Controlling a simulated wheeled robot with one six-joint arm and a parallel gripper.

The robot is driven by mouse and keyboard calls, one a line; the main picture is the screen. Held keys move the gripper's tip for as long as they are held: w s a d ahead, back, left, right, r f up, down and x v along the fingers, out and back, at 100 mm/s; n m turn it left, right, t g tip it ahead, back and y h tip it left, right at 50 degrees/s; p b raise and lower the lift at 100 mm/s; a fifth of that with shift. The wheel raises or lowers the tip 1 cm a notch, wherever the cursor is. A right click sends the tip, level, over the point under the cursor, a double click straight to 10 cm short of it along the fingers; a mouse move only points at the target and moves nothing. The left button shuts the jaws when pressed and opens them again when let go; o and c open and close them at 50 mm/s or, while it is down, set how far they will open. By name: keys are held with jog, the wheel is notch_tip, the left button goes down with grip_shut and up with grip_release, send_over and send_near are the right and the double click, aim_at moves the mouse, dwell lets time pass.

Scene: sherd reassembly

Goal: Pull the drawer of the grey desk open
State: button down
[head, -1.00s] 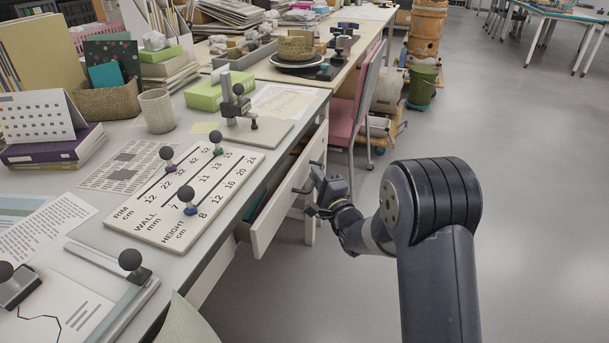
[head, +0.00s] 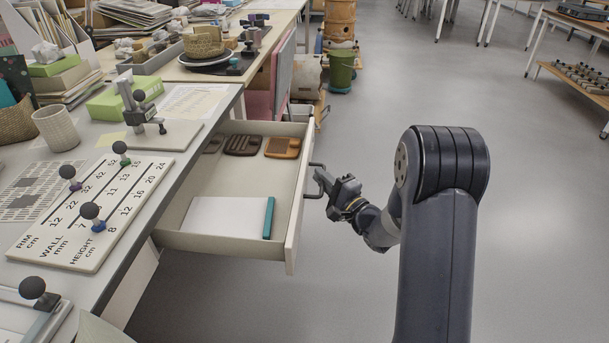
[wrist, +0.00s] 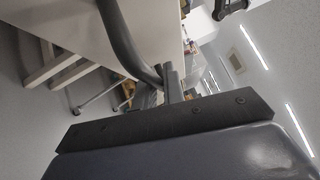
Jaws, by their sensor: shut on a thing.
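The grey desk (head: 205,158) stands at the left in the head view. Its drawer (head: 222,240) is pulled well out, and its inside shows. In it lie a white pad (head: 225,217) with a teal strip and several brown pieces (head: 283,148) at the back. My gripper (head: 322,181) is at the drawer's front face, shut on the dark bar handle (head: 314,168). In the wrist view the handle (wrist: 125,40) runs close in front of the camera, with the pale drawer front (wrist: 70,25) behind it. The fingertips are partly hidden.
A board with black knobs (head: 90,205) and a stand on a plate (head: 150,135) lie on the desk top.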

jog(key=shift+s+d, duration=0.15)
jog(key=shift+d, duration=0.55)
jog(key=c, duration=1.5)
grip_release()
jog(key=p+v, duration=0.2)
jog(key=v, duration=0.8)
jog(key=shift+s+d, duration=0.25)
jog(key=shift+s, duration=0.05)
jog(key=shift+w+f, duration=0.1)
jog(key=b+x, duration=0.1)
jog(key=x, duration=0.4)
jog(key=b+x, duration=0.1)
jog(key=x, duration=0.5)
jog(key=shift+a, duration=0.35)
jog(key=shift+d, duration=0.1)
